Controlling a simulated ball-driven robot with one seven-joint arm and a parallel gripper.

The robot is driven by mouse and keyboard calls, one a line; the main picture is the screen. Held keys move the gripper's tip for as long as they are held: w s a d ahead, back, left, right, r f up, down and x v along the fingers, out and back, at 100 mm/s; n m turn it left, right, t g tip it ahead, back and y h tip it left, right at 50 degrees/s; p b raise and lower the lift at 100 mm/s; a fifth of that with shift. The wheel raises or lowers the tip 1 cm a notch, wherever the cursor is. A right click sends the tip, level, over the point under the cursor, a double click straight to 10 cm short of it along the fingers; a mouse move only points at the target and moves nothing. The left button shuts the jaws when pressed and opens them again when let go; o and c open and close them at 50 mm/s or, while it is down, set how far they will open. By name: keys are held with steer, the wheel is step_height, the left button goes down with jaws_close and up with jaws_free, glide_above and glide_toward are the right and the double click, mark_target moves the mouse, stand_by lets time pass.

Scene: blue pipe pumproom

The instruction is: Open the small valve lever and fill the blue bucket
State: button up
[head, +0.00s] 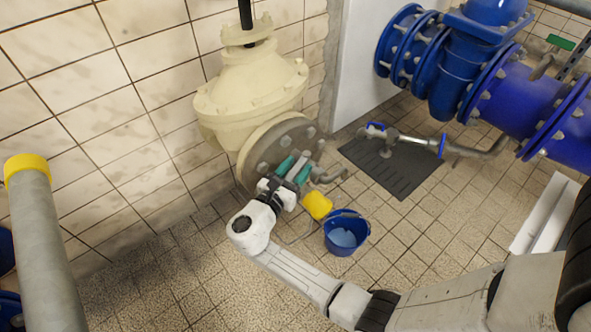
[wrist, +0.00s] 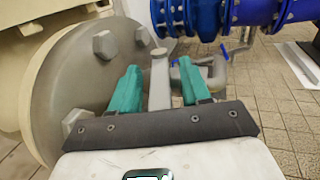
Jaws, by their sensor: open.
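The blue bucket (head: 332,242) stands on the tiled floor below the flanged fitting, with a paler blue surface inside; I cannot tell if it is water. The small valve lever (head: 299,167) is a grey bar in front of the round grey flange. In the wrist view the lever (wrist: 159,82) stands upright between my two teal fingers, with gaps on both sides. My gripper (head: 292,168) is open around it, and it also shows in the wrist view (wrist: 160,88). A grey outlet pipe (head: 335,176) sticks out right of my gripper, above the bucket.
The cream valve body (head: 250,85) and grey flange (wrist: 85,75) rise close to my gripper's left. A yellow object (head: 317,205) shows just left of the bucket. A dark floor mat (head: 405,182) and blue pipework (head: 520,105) lie right. Floor between bucket and mat is clear.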

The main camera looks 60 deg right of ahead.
jaws_close()
stand_by(0.4)
